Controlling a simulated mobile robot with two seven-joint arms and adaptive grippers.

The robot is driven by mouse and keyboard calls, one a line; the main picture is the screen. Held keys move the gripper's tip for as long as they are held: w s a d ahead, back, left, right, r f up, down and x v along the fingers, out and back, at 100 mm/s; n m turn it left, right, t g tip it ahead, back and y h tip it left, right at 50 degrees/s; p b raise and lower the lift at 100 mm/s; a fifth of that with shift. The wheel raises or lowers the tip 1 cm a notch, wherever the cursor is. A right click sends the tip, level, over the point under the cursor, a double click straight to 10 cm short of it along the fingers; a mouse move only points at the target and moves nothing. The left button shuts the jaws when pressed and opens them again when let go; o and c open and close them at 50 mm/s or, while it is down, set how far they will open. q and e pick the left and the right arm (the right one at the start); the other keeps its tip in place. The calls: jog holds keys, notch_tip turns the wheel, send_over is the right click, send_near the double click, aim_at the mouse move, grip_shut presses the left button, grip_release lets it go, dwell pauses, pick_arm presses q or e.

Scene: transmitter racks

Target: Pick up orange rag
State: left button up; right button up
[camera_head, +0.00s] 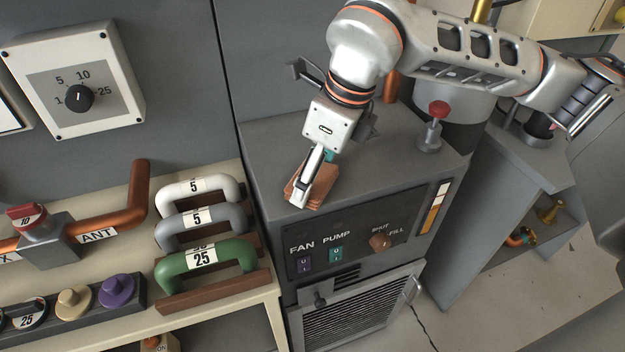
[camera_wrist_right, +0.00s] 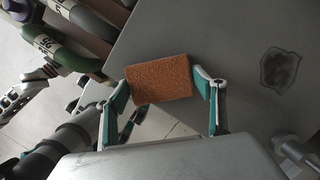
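The orange rag (camera_head: 318,192) is a folded, rough-textured block on top of the grey cabinet (camera_head: 268,160), near its front left corner. My right gripper (camera_head: 303,195) points down over the rag from the arm coming in at the right. In the right wrist view the rag (camera_wrist_right: 160,79) lies between the two spread fingertips of my right gripper (camera_wrist_right: 161,80), one beside each short side. The fingers are wide apart; I cannot tell whether they touch the rag.
A red-topped valve (camera_head: 433,125) stands on the cabinet at the right. Left of the cabinet, a cream bench (camera_head: 225,308) carries white, grey and green (camera_head: 205,262) numbered handles. A dark patch (camera_wrist_right: 279,69) marks the cabinet top. Fan and pump switches are on the front.

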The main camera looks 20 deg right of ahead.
jog(key=shift+r, duration=0.15)
jog(key=shift+c, duration=0.3)
notch_tip(320, 180, up, 20)
jog(key=p, duration=0.2)
